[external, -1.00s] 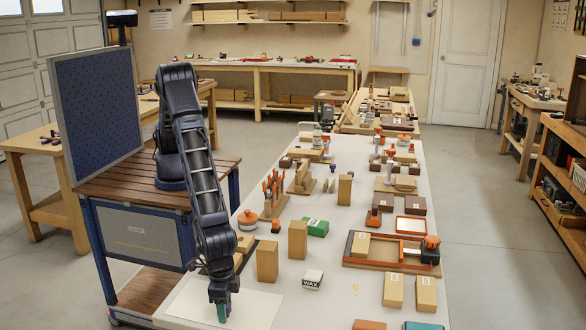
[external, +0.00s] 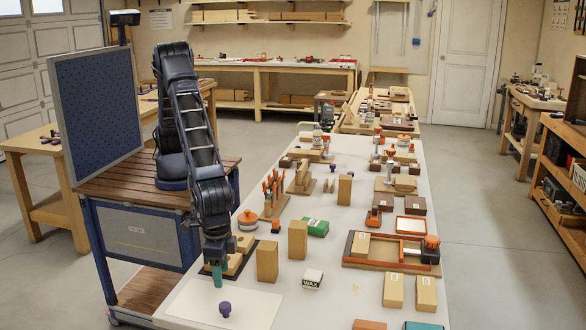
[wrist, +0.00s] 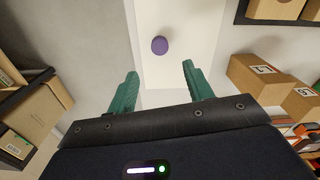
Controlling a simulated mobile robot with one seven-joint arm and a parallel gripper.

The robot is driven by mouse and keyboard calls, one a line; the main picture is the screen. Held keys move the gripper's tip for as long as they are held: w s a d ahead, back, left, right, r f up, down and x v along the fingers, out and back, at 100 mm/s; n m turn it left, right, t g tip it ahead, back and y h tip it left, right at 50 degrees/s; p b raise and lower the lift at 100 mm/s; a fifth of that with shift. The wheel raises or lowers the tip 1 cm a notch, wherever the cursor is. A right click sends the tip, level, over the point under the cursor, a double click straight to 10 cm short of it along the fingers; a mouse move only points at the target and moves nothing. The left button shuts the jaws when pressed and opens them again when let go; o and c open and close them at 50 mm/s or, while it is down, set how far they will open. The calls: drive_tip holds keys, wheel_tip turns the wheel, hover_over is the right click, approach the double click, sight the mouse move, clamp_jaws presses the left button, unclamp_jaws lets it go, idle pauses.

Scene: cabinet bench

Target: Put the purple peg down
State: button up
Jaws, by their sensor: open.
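The purple peg (external: 225,309) stands on the white sheet (external: 255,306) at the near end of the bench. In the wrist view its round purple top (wrist: 159,45) shows on the pale sheet (wrist: 190,68), ahead of and between the fingers. My gripper (external: 217,276) has green fingers and hangs just behind and above the peg, apart from it. In the wrist view my gripper (wrist: 160,78) is open, with nothing between its fingers.
Wooden blocks (external: 267,262) and a white WAX block (external: 313,278) stand right of the sheet. A dark tray with wooden pieces (external: 232,264) lies close behind my gripper. The sheet around the peg is clear.

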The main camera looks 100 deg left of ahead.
drive_tip(key=w+a+r, duration=0.2)
drive_tip(key=a+r, duration=0.6)
drive_tip(key=a, duration=0.1)
drive_tip(key=w+a+r, duration=0.3)
drive_tip(key=a+r, duration=0.5)
drive_tip(key=a, duration=0.2)
drive_tip(key=s+a+r+t+h, duration=0.1)
drive_tip(key=s+a+r, duration=0.1)
drive_tip(key=a+r, duration=0.6)
drive_tip(key=s+a+r+t, duration=0.1)
drive_tip(key=s+a+r, duration=0.15)
drive_tip(key=a, duration=0.85)
drive_tip(key=s+a+r+m+t, duration=0.1)
drive_tip(key=s+a+r, duration=0.2)
drive_tip(key=s+a, duration=0.45)
drive_tip(key=s+a+r, duration=0.2)
drive_tip(key=s+a, duration=0.3)
drive_tip(key=a, duration=0.6)
drive_tip(key=s+a+f, duration=0.1)
drive_tip(key=s+a, duration=0.3)
drive_tip(key=s, duration=0.3)
drive_tip(key=s+a+f+m+t+y, duration=0.1)
drive_tip(key=s+a+f, duration=0.1)
drive_tip(key=s+a, duration=0.3)
drive_tip(key=s, duration=0.3)
drive_tip(key=shift+t, duration=0.3)
drive_tip(key=shift+o, duration=0.6)
